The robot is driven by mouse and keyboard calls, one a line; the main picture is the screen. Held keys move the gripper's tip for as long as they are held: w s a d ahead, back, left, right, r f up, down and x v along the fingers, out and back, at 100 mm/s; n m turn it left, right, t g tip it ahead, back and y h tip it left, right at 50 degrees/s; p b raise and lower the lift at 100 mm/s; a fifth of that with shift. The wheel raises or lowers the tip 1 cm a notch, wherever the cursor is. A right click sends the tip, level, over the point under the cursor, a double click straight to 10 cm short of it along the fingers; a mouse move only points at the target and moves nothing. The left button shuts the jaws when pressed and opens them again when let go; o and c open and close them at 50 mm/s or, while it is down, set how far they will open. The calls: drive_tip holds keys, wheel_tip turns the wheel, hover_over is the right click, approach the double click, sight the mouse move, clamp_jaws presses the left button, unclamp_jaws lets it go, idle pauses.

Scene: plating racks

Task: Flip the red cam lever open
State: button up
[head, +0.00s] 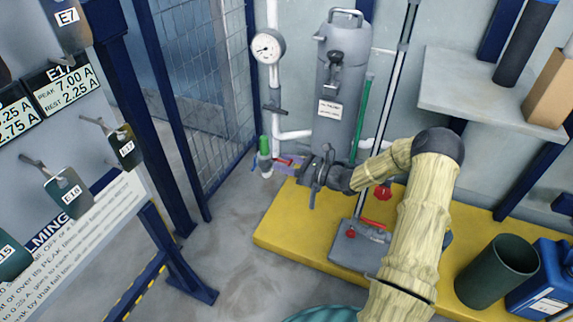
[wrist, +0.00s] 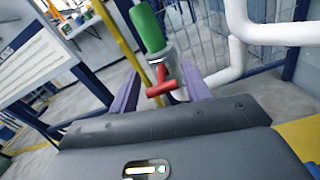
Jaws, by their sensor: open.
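The red cam lever (wrist: 163,87) is a short red T-shaped piece at a silver coupling (wrist: 157,57) below a green cylinder (wrist: 147,28). In the head view a small red part of the lever (head: 284,161) shows beside the green cylinder (head: 264,146), mostly hidden by my gripper. My gripper (wrist: 161,75) is open, with one purple finger on each side of the lever in the wrist view. I cannot tell whether either finger touches it. In the head view my gripper (head: 288,166) is low, just right of the green cylinder.
White pipe (wrist: 238,45) runs close on the right. A grey tank (head: 342,85) and pressure gauge (head: 267,46) stand behind. A mesh fence (head: 205,75) is at left. A yellow platform (head: 275,228) lies below my arm, holding a grey box (head: 358,248). Grey floor (head: 235,240) is clear at left.

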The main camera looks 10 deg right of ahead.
drive_tip(key=c, duration=0.7)
drive_tip(key=shift+c, duration=0.2)
drive_tip(key=shift+r+p, duration=0.15)
drive_tip(key=shift+p, duration=0.3)
drive_tip(key=shift+r+h+p, duration=0.25)
drive_tip(key=shift+h+p, duration=0.05)
drive_tip(key=shift+p, duration=0.65)
drive_tip(key=p, duration=0.2)
drive_tip(key=g+h+p, duration=0.1)
drive_tip(key=p, duration=0.2)
drive_tip(key=shift+a+r+g+h+p, duration=0.25)
drive_tip(key=shift+r+g+h+p, duration=0.05)
drive_tip(key=shift+r, duration=0.05)
drive_tip(key=shift+p, duration=0.55)
drive_tip(key=shift+f+h, duration=0.2)
drive_tip(key=shift+h, duration=0.1)
drive_tip(key=shift+a+g, duration=0.1)
drive_tip(key=shift+g, duration=0.2)
